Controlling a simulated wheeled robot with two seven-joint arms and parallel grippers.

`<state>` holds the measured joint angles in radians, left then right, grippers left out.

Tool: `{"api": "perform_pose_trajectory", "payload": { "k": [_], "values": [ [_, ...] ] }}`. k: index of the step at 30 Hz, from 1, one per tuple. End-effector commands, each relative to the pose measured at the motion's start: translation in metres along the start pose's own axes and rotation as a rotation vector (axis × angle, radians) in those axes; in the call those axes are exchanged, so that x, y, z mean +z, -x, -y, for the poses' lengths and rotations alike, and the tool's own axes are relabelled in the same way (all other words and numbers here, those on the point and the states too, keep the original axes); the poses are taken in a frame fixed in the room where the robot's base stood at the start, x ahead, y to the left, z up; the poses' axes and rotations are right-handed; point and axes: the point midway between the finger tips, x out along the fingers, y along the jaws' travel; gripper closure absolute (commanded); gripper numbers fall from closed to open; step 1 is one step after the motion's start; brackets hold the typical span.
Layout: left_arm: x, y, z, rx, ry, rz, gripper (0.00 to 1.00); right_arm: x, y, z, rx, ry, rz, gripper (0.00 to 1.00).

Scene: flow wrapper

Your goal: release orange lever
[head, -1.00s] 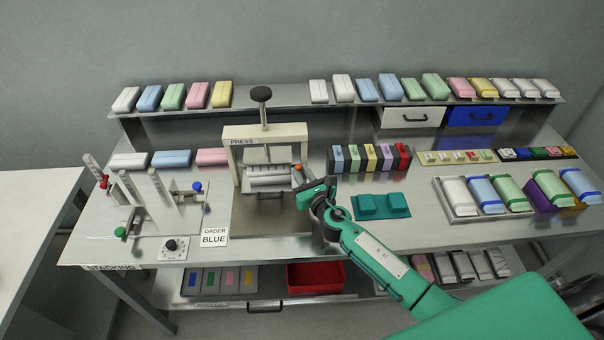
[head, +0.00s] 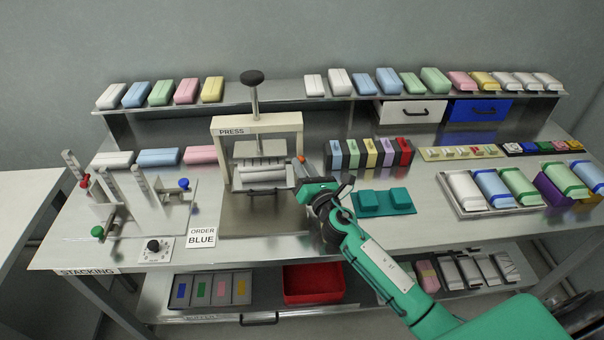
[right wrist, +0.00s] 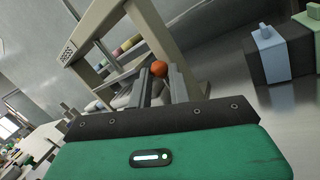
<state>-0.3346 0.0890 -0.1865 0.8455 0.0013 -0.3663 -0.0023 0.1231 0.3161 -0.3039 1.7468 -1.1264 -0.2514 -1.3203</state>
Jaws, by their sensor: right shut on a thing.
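The orange lever's round knob (head: 301,158) shows at the right side of the cream press (head: 258,123). The knob also shows in the right wrist view (right wrist: 159,69), between the two grey fingertips. My right gripper (head: 300,171) reaches in from the lower right and is shut on the orange lever. The lever's stem is mostly hidden by the fingers. A silvery wrapped piece (head: 262,174) lies in the press under its plate. My left gripper is not in view.
A row of coloured blocks (head: 370,154) stands just right of the press. A stacking fixture (head: 145,205) stands left.

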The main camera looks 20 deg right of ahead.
Motion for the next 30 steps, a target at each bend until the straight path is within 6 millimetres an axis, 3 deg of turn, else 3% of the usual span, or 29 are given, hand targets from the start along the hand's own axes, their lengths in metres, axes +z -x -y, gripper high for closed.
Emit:
{"api": "perform_pose_trajectory", "payload": {
  "k": [9, 10, 11, 23, 30],
  "values": [
    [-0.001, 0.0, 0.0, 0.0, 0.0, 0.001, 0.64, 0.0, 0.0, 0.001, -0.002, -0.007, 0.001, 1.0],
    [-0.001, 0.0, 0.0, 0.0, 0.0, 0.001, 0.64, 0.0, 0.0, 0.001, -0.002, -0.007, 0.001, 0.79],
    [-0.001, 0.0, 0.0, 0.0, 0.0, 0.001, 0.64, 0.0, 0.0, 0.001, -0.003, -0.007, 0.001, 0.73],
    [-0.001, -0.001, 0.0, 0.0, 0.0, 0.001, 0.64, -0.001, 0.007, 0.001, -0.002, -0.006, 0.0, 0.73],
    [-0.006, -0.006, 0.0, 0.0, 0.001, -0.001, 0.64, -0.003, 0.044, 0.002, -0.002, -0.005, -0.001, 0.73]
  ]
}}
